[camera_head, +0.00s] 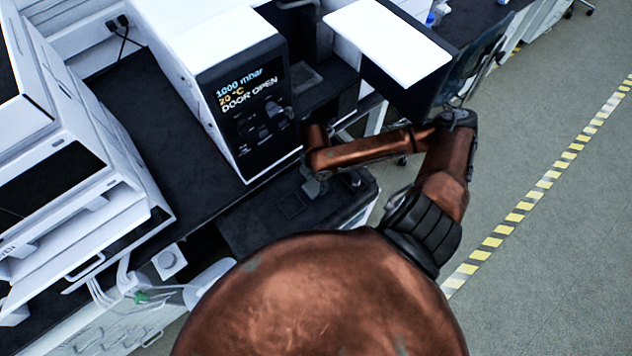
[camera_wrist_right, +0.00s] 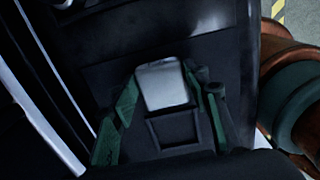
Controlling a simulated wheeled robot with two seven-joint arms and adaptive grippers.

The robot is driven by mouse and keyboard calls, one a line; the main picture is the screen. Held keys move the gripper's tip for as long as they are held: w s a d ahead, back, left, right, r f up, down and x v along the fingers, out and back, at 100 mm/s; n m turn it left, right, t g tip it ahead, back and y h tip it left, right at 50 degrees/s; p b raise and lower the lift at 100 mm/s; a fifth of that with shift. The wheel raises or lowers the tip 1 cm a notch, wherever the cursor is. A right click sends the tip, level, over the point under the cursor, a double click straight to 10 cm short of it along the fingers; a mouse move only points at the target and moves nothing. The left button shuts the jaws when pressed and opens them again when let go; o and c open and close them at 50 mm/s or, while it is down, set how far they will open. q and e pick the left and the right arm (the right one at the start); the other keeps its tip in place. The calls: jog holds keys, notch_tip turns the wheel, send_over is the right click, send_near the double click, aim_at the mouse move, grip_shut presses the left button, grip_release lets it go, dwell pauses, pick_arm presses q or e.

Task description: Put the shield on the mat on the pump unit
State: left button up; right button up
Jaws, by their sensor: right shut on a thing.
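My right gripper (camera_head: 318,183) is low in front of the display cabinet, over a dark surface (camera_head: 265,222). In the right wrist view, the green-padded fingers of the gripper (camera_wrist_right: 163,84) are on either side of a small light grey block (camera_wrist_right: 162,85) and shut on it. I cannot tell whether this block is part of the shield. A dark square frame (camera_wrist_right: 175,130) shows just below the block; whether it is joined to it is unclear. I cannot make out the mat or pump unit for certain. My left gripper is not in view.
A white cabinet (camera_head: 225,40) with a dark display reading "DOOR OPEN" stands behind the gripper. White stacked instruments (camera_head: 60,190) are at left. A dark bench top (camera_head: 160,125) between them is bare. Open floor (camera_head: 540,250) with a striped line lies at right.

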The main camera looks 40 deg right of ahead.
aim_at(316, 184)
jog(key=o, duration=1.3)
jog(key=shift+f, duration=0.1)
notch_tip(316, 184, up, 12)
jog(key=p, duration=0.3)
